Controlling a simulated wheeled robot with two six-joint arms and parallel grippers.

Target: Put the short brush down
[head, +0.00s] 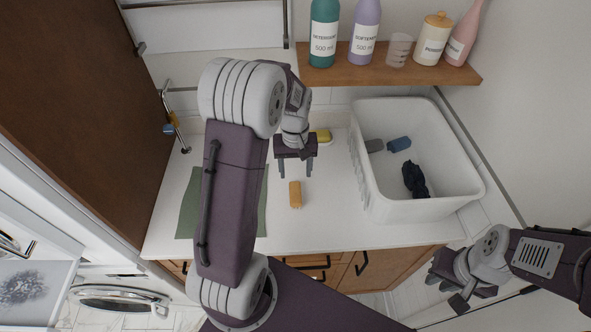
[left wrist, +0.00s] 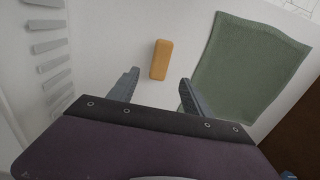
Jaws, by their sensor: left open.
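A small orange-tan block, which looks like the short brush (head: 295,194), lies on the white counter; bristles cannot be made out. It also shows in the left wrist view (left wrist: 160,60), just beyond my fingertips and between their lines. My left gripper (head: 296,168) is open and empty, pointing down at the counter, with its fingers apart from the block. In the left wrist view the left gripper (left wrist: 158,88) shows a clear gap between its fingers. My right gripper (head: 446,291) is at the lower right, off the counter's front, with its fingers apart and nothing seen between them.
A green cloth (head: 190,205) lies left of the block, partly hidden by my left arm. A white basket (head: 425,208) holding dark cloth pieces stands at the right. A yellow item (head: 323,136) lies behind my gripper. A wooden shelf (head: 390,77) holds several bottles.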

